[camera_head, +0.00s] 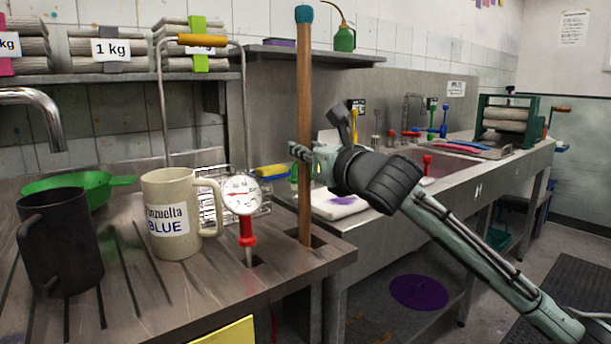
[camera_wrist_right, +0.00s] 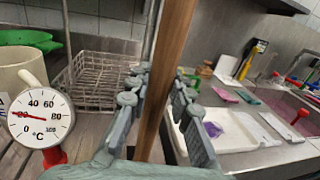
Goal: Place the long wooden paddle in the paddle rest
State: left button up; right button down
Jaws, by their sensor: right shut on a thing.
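The long wooden paddle (camera_head: 305,90) stands upright, with a teal cap at its top. My right gripper (camera_head: 301,152) is shut on its shaft at about mid-height. In the right wrist view, the shaft (camera_wrist_right: 165,75) runs between the fingers (camera_wrist_right: 153,92). The paddle's lower end meets a dark rectangular opening (camera_head: 318,241) in the steel counter near its right edge; this looks like the paddle rest. I cannot tell how deep the end sits in it. My left gripper is out of view.
A dial thermometer (camera_head: 242,196) with a red grip stands in a smaller hole left of the paddle. A cream mug (camera_head: 172,222), a dark mug (camera_head: 60,250) and a wire basket (camera_head: 262,208) are nearby. A sink counter (camera_head: 400,192) lies behind my right arm.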

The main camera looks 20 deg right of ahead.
aim_at(308, 176)
notch_tip(308, 176, down, 5)
jog(key=shift+f, duration=0.15)
jog(key=c, duration=1.4)
grip_release()
jog(key=shift+o, duration=0.2)
jog(key=shift+s+d, duration=0.1)
jog(key=shift+s, duration=0.2)
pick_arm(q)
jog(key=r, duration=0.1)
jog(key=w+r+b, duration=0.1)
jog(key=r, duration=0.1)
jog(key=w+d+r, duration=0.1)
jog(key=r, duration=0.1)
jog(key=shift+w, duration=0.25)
pick_arm(e)
jog(key=s+d, duration=0.1)
jog(key=s, duration=1)
jog(key=shift+s+d, duration=0.15)
jog(key=shift+d, duration=0.2)
